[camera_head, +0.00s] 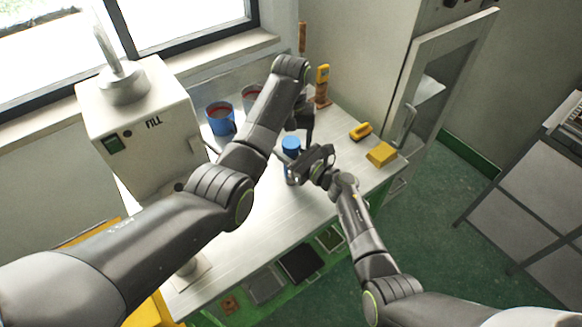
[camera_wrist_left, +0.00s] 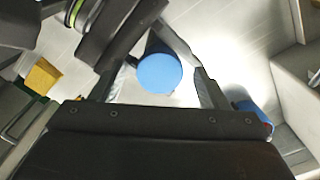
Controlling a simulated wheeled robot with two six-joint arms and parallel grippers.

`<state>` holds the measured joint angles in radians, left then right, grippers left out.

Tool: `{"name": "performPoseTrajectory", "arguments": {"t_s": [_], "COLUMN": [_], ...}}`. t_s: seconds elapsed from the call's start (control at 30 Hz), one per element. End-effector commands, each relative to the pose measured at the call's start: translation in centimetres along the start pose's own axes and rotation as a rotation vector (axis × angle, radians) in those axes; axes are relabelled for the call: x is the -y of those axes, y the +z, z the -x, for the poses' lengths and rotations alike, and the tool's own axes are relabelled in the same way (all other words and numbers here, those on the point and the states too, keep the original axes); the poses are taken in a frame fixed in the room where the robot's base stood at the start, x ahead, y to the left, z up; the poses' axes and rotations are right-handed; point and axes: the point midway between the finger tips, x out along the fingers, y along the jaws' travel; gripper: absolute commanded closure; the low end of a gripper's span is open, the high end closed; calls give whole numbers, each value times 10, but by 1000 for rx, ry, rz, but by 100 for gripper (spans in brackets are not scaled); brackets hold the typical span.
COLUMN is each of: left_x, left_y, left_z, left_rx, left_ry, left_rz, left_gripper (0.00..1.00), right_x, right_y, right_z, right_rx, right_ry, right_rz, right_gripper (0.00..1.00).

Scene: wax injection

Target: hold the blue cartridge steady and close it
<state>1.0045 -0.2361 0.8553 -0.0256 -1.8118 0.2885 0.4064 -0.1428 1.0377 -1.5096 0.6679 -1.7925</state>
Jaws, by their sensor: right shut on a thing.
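The cartridge stands upright on the light worktop, its round blue cap (camera_head: 291,143) on top. Most of its body is hidden behind my right gripper (camera_head: 308,167), which is shut on it from the right. My left gripper (camera_head: 300,132) points down just above and behind the cap in the head view. In the left wrist view the blue cap (camera_wrist_left: 159,72) shows beyond and between the spread fingers of my left gripper (camera_wrist_left: 160,75), with a gap on the right. Whether the cap is fully seated cannot be told.
Two blue cups (camera_head: 220,118) with reddish contents stand behind, near the white FILL machine (camera_head: 140,115). A yellow-handled tool (camera_head: 361,131), a yellow block (camera_head: 381,154) and a brown stand with a yellow device (camera_head: 322,85) are at the right.

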Motion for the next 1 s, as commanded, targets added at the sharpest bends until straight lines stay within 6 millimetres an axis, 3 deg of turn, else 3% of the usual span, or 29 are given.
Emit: {"name": "performPoseTrajectory", "arguments": {"t_s": [0.17,0.5,1.0], "left_x": [0,0,0], "left_y": [0,0,0], "left_z": [2,42,48], "left_rx": [1,0,0], "left_ry": [0,0,0], "left_rz": [0,0,55], "left_gripper": [32,32,36], "right_x": [0,0,0], "right_y": [0,0,0], "right_z": [0,0,0], "right_rx": [0,0,0], "right_ry": [0,0,0], "right_rz": [-1,-1,-1], "right_gripper": [100,100,100]}}
